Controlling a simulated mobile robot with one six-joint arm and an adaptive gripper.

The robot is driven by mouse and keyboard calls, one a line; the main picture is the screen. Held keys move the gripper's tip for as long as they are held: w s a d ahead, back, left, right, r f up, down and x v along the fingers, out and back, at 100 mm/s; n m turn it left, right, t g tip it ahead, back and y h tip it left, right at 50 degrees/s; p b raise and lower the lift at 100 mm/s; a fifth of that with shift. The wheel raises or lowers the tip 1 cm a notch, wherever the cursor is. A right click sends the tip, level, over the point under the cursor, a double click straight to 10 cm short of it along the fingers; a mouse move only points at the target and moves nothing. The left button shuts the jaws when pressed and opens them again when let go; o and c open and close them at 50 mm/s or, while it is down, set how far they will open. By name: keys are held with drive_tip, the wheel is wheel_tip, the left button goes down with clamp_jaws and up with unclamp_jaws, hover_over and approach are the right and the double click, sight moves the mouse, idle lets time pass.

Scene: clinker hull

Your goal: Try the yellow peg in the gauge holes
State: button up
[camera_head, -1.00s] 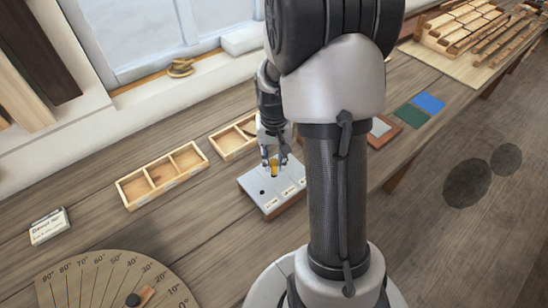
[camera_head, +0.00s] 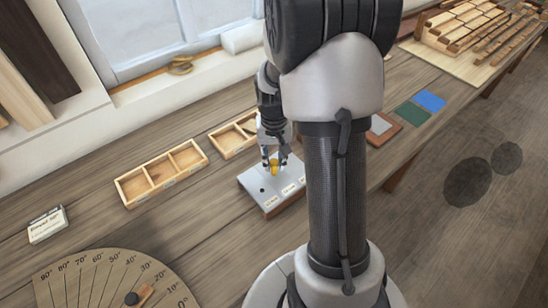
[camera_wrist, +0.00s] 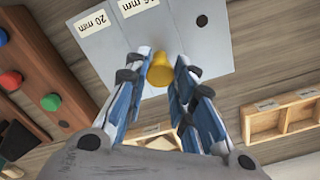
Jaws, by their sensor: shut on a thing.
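The yellow peg (camera_head: 274,168) is held between the fingertips of my gripper (camera_head: 274,163), over the grey gauge plate (camera_head: 252,182). In the wrist view the peg (camera_wrist: 160,70) sits between my two fingers (camera_wrist: 160,78), and the plate (camera_wrist: 112,52) lies beyond it. Two plate labels there read 20 mm and 16 mm. One dark open hole (camera_wrist: 202,20) shows to the right of the peg. The peg covers the spot beneath it, so I cannot tell whether its end is inside a hole.
A wooden tray (camera_head: 125,193) with compartments lies left of the gauge, and a second tray (camera_head: 218,145) lies behind it. An angle board (camera_head: 75,285) is at the front left. A rack with coloured knobs (camera_wrist: 10,80) shows in the wrist view.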

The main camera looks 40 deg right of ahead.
idle(0.3)
drive_tip(key=shift+r+p, duration=1.4)
drive_tip(key=shift+r, duration=0.25)
